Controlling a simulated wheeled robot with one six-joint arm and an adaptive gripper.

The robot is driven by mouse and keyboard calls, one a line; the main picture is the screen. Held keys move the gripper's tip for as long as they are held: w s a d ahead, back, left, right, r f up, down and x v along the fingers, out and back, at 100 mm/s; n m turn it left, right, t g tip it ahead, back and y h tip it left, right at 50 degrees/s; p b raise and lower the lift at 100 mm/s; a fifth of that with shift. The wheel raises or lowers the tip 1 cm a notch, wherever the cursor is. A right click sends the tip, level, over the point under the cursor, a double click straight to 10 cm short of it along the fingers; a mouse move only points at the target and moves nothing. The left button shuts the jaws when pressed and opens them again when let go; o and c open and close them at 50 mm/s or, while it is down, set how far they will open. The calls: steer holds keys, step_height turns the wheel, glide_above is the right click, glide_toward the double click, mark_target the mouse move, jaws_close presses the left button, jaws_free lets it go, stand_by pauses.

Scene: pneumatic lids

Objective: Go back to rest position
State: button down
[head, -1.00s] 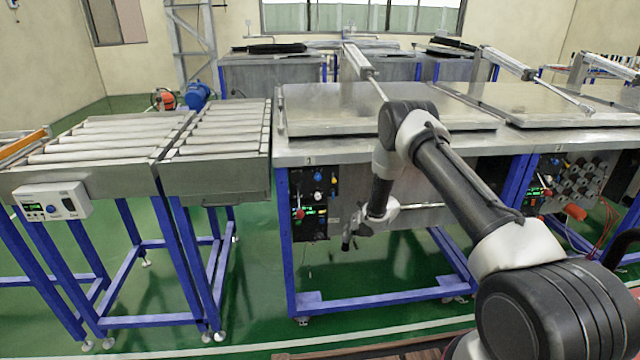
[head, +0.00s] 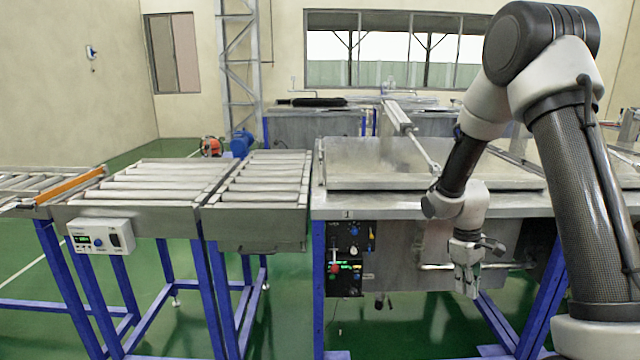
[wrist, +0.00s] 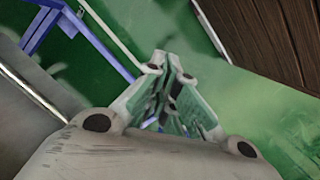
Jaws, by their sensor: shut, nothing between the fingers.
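My gripper (head: 467,282) hangs in front of the metal table marked 1 (head: 400,211), to the right of its control panel, pointing down. It is shut and empty. In the wrist view the two fingers of my gripper (wrist: 168,62) come together over the green floor. My arm is folded, with its elbow raised high at the right of the head view. The closed lid (head: 395,165) lies flat on the table, with a pneumatic cylinder (head: 405,120) over it.
Roller conveyors (head: 140,185) stand at the left with a small control box (head: 100,237). The control panel (head: 350,258) has knobs and green lights. Blue table legs (head: 318,280) stand near my gripper. A brown wooden surface (wrist: 262,40) shows in the wrist view. Green floor is open below the table.

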steer(key=s+a+r+m+t+y, duration=0.1)
steer(key=s+r+m+t, duration=0.4)
steer(key=s+r, duration=1.8)
steer(key=shift+s+a+r+m+t+y, duration=0.3)
steer(key=shift+r+m, duration=0.6)
steer(key=shift+r, duration=1.1)
steer(key=shift+d, duration=0.1)
